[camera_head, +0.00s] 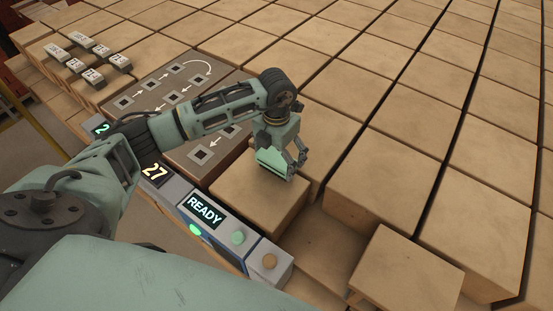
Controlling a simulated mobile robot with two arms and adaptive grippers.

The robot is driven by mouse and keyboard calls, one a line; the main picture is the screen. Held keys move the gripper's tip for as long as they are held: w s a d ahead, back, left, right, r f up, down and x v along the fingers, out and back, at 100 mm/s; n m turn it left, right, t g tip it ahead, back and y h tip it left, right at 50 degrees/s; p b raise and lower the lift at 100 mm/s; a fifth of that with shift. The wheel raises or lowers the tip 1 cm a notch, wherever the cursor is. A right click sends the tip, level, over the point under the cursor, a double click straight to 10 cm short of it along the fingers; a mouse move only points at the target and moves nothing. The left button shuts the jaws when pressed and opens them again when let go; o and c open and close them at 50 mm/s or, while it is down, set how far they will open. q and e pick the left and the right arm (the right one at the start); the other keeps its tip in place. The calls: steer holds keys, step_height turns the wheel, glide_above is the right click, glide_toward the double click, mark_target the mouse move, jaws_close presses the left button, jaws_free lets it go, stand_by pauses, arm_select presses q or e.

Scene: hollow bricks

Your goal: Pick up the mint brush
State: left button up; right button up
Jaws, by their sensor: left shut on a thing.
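My left arm reaches in from the left, and its left gripper (293,170) points down over a tan hollow brick right of the grey board. The gripper is shut on the mint brush (271,161), a small pale green piece at its fingers. The brush's lower edge is a brighter green. The dark fingers hide part of it, and its bristles cannot be made out. I cannot tell whether the brush touches the brick's top or hangs just above it. My right gripper is not in view.
Tan bricks (378,180) fill the surface in rows, with a lower gap at the front. A grey board (165,92) with arrows and squares lies left. Small numbered blocks (87,58) stand beyond it. A console (205,212) reading READY runs along the front edge.

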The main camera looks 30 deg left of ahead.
mark_target(279, 157)
arm_select(q)
steer(key=shift+w+r+b, duration=0.1)
steer(key=shift+r+b, duration=0.3)
steer(key=shift+r, duration=0.25)
steer(key=r, duration=0.1)
steer(key=r+b, duration=0.1)
steer(key=shift+w+d+r, duration=0.1)
steer(key=shift+d+r, duration=0.25)
steer(key=shift+r, duration=0.05)
steer(key=w+d+r+b, duration=0.4)
steer(key=d+r, duration=0.2)
steer(key=d, duration=0.4)
steer(key=shift+d+r, duration=0.15)
steer(key=shift+r, duration=0.25)
steer(key=o, duration=0.7)
steer(key=c, duration=0.7)
